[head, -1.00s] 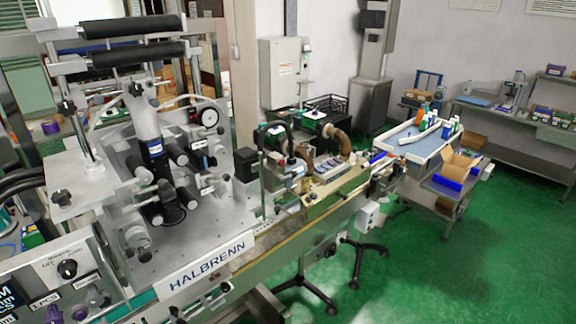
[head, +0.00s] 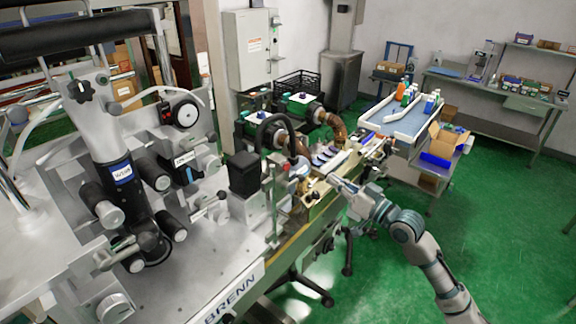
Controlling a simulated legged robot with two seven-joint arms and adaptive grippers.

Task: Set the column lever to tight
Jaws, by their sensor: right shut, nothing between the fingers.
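The machine's grey column (head: 105,125) stands at the left of the head view, with a small blue-edged label (head: 122,172) on it that is too small to read. A black star-shaped knob (head: 79,91) sits near its top. A dark lever-like handle (head: 147,238) shows at the column's lower end; I cannot tell which part is the column lever, or its setting. My right gripper (head: 335,183) is shut and empty, in front of the machine's conveyor, well to the right of the column. My left gripper is not in view.
Black-ended rollers (head: 153,172) crowd the column, with a round dial gauge (head: 184,111) behind. A black box-shaped unit (head: 245,173) stands between the column and my right gripper. A bottle tray (head: 408,120) is beyond the conveyor. Green floor (head: 510,225) is open at right.

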